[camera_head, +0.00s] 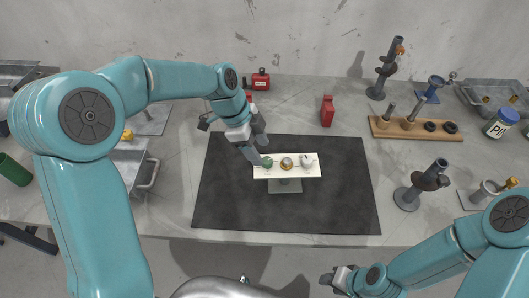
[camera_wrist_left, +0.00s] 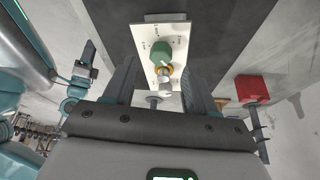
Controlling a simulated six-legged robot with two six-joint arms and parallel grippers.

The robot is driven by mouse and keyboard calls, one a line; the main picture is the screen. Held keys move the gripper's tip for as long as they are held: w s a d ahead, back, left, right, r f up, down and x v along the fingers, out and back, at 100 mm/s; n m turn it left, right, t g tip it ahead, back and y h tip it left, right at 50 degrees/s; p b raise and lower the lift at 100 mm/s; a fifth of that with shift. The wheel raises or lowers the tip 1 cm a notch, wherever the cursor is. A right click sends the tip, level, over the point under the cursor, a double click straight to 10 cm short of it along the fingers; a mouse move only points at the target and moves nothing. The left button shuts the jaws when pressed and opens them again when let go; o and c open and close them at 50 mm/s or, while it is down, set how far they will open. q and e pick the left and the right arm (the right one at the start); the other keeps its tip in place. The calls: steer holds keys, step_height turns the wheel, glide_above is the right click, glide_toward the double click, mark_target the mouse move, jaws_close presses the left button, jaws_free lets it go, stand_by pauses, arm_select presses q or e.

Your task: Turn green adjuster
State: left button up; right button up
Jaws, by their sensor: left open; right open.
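A white panel (camera_head: 288,173) on a small stand carries a row of three knobs. The green adjuster (camera_head: 267,162) is at its left end, a gold knob (camera_head: 287,163) in the middle and a silver-white knob (camera_head: 306,161) at the right. My left gripper (camera_head: 258,153) is open just above and beside the green adjuster. In the left wrist view, the green adjuster (camera_wrist_left: 160,52) shows in the gap ahead of the open fingers (camera_wrist_left: 159,66); I cannot tell whether they touch it. My right gripper (camera_head: 332,280) is open and empty near the bottom, away from the panel.
The panel stands on a dark mat (camera_head: 230,205) with clear room around it. A red block (camera_head: 327,111) and a wooden rack (camera_head: 417,129) stand behind to the right. A dark clamp stand (camera_head: 421,187) is right of the mat. A metal tray (camera_head: 128,165) is at the left.

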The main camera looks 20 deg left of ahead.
mark_target(266, 160)
arm_select(q)
steer(key=x, duration=0.4)
steer(key=shift+d, duration=0.2)
steer(key=shift+w+a+f, duration=0.15)
